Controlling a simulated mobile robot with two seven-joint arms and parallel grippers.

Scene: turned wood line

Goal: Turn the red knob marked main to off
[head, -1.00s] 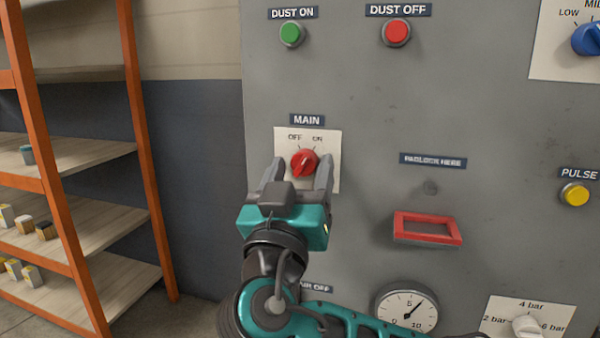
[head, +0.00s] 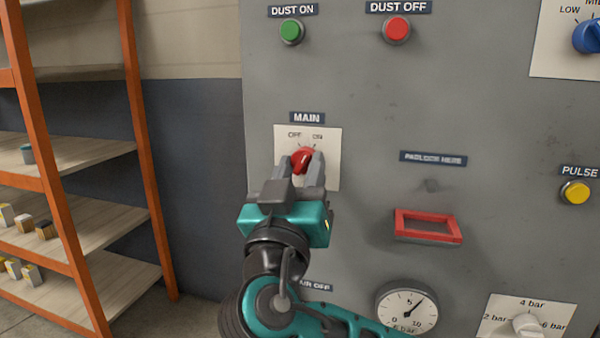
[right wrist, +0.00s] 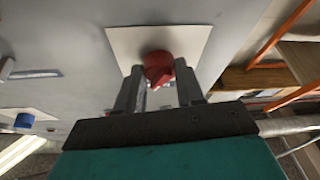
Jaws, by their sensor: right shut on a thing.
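The red knob (head: 301,159) sits on a white plate (head: 331,150) under the MAIN label, with OFF at its upper left and ON at its upper right. Its bar leans up and to the right, toward ON. My right gripper (head: 302,165) is shut on the knob from below, a finger on either side of it. The right wrist view also shows the red knob (right wrist: 158,68) between the two fingers. The fingers hide part of the knob's lower half in the head view. My left gripper is not in view.
Above are a green button (head: 291,31) and a red button (head: 397,29). A red frame (head: 400,226) sticks out right of my gripper, with a gauge (head: 405,308) below it. An orange-posted shelf (head: 146,170) stands to the left.

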